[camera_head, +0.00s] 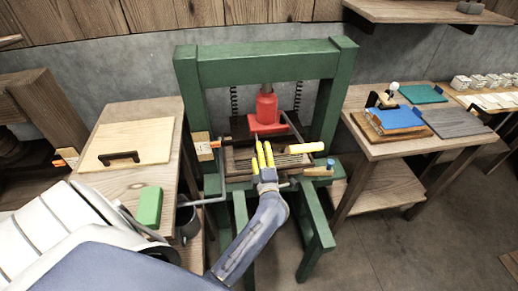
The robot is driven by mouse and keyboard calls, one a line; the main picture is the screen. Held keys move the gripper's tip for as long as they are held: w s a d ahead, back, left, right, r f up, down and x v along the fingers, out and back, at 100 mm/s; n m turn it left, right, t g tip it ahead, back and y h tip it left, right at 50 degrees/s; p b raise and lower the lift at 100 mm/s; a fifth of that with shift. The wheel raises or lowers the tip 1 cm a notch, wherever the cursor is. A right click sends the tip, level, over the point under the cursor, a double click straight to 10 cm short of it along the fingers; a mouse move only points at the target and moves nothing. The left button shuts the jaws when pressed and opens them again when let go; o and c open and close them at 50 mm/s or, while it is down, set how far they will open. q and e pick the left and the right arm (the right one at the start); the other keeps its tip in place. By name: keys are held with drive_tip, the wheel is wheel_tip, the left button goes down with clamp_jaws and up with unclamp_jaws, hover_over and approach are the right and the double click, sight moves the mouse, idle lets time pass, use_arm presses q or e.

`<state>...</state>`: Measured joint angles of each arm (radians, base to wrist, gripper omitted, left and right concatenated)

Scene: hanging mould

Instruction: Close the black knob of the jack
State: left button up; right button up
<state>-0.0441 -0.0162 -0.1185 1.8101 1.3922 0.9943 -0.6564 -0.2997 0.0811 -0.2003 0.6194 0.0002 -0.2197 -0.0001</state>
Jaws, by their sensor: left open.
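The red jack (266,108) stands in the middle of the green press frame (186,75), under its top beam. Its wide red foot rests above a dark block. I cannot make out the black knob on the jack at this size. My left gripper (263,148) has yellow fingers with a narrow gap between them. It is open and appears empty, in front of and below the jack, pointing up towards it. I cannot tell how far it is from the jack in depth. My right gripper is not in view.
A cream cylinder (307,147) lies just right of my gripper. The left table (117,113) carries a board with a black handle (120,157) and a green block (149,207). The right table (377,152) holds a blue pad (397,117). Chains hang inside the frame.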

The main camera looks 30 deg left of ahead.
use_arm(q)
drive_tip(key=v, duration=0.8)
drive_tip(key=shift+s+d, duration=0.3)
drive_tip(key=shift+s, duration=0.05)
